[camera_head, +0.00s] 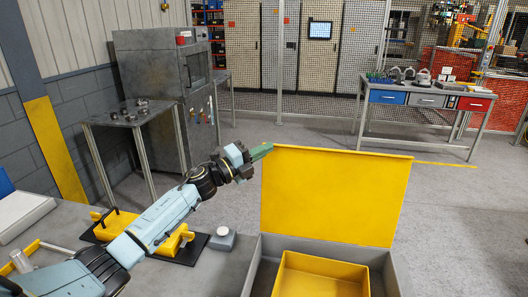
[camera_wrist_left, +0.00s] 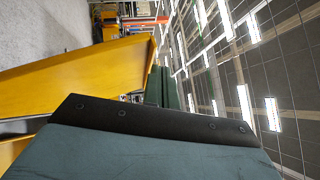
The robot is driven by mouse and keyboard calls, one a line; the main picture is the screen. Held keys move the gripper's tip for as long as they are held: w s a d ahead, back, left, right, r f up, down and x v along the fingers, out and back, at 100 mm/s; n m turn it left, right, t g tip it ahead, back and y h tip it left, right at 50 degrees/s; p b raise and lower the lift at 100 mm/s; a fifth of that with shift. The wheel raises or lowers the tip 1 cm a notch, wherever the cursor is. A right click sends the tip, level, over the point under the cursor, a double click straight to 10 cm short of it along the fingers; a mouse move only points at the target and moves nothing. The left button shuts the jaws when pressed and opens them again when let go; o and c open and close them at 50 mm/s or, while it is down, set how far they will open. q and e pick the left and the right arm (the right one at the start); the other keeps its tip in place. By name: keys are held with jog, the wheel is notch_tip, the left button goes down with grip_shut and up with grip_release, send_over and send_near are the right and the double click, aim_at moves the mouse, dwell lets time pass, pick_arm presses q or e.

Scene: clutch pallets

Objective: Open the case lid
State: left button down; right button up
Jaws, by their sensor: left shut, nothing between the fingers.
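The case (camera_head: 387,272) is grey and stands at the front right in the head view. Its yellow lid (camera_head: 335,195) stands upright at the back of the case, so the case is open. A yellow inner box (camera_head: 322,274) shows inside. My left gripper (camera_head: 262,151) is shut and empty, its green fingers at the lid's upper left corner; I cannot tell whether they touch it. In the left wrist view the lid (camera_wrist_left: 90,80) fills the left side, and the gripper fingers (camera_wrist_left: 160,85) are beside its edge. My right gripper is not in view.
A grey table on the left holds a black plate with yellow fixtures (camera_head: 178,241) and a small grey block with a round top (camera_head: 222,239). A workbench with drawers (camera_head: 426,99) stands at the back right. The floor behind the lid is clear.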

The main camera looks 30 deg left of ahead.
pick_arm(q)
jog(key=b+v, duration=0.2)
jog(key=v, duration=1.1)
jog(key=shift+b, duration=0.4)
jog(key=shift+s+a+f, duration=0.1)
jog(key=shift+s+a, duration=0.05)
